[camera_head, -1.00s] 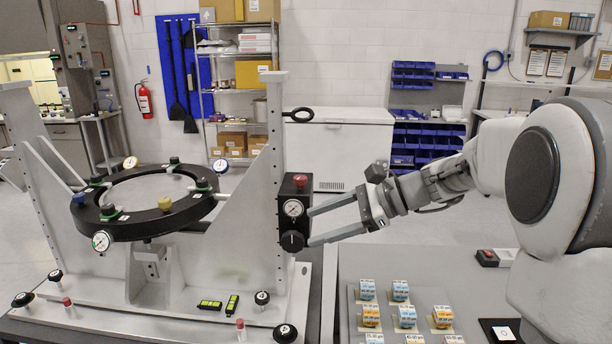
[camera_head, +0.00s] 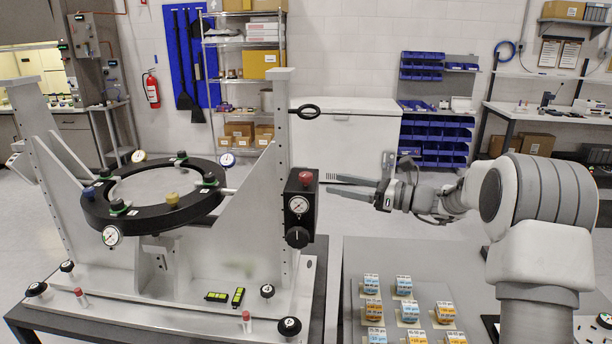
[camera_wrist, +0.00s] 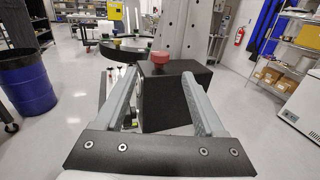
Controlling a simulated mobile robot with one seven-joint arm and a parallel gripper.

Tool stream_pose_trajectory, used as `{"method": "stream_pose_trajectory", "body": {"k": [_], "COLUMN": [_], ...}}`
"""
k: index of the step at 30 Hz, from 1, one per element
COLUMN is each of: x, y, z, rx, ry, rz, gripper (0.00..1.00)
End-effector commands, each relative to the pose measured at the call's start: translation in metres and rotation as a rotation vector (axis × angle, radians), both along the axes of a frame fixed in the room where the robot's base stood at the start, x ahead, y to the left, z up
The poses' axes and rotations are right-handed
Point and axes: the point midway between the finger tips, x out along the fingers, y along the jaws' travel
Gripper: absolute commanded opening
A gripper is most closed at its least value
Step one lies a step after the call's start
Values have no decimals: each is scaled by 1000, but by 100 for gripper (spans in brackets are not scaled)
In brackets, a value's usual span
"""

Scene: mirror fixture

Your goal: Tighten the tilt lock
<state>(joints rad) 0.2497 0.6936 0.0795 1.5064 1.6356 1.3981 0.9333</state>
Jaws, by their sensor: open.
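The mirror fixture has a black ring (camera_head: 150,217) between two grey uprights. On its right upright is a black box (camera_head: 301,209) with a red mushroom knob (camera_head: 305,178), a white dial and a black round knob (camera_head: 298,237). I cannot tell which part is the tilt lock. My gripper (camera_head: 328,183) is open and empty, right of the box near the red knob's height. In the wrist view the box (camera_wrist: 168,97) and red knob (camera_wrist: 160,59) show between my fingers; the dial and black knob are hidden.
A grey table (camera_head: 352,250) at lower right holds several small orange and blue boxes. A blue barrel (camera_wrist: 27,82) stands at left in the wrist view. The floor behind is clear.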

Motion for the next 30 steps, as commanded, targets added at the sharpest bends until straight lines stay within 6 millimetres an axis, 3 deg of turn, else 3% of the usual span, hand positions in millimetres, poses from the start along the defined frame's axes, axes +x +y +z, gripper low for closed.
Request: {"method": "stream_pose_trajectory", "body": {"k": [6, 13, 18, 27, 30], "x": [17, 30, 34, 35, 35], "y": [46, 80, 91, 92, 92], "z": [1, 1, 0, 0, 0], "rx": [0, -1, 0, 0, 0], "ry": [1, 0, 0, 0, 0], "rz": [3, 2, 0, 0, 0], "gripper": [72, 72, 72, 72, 54]}}
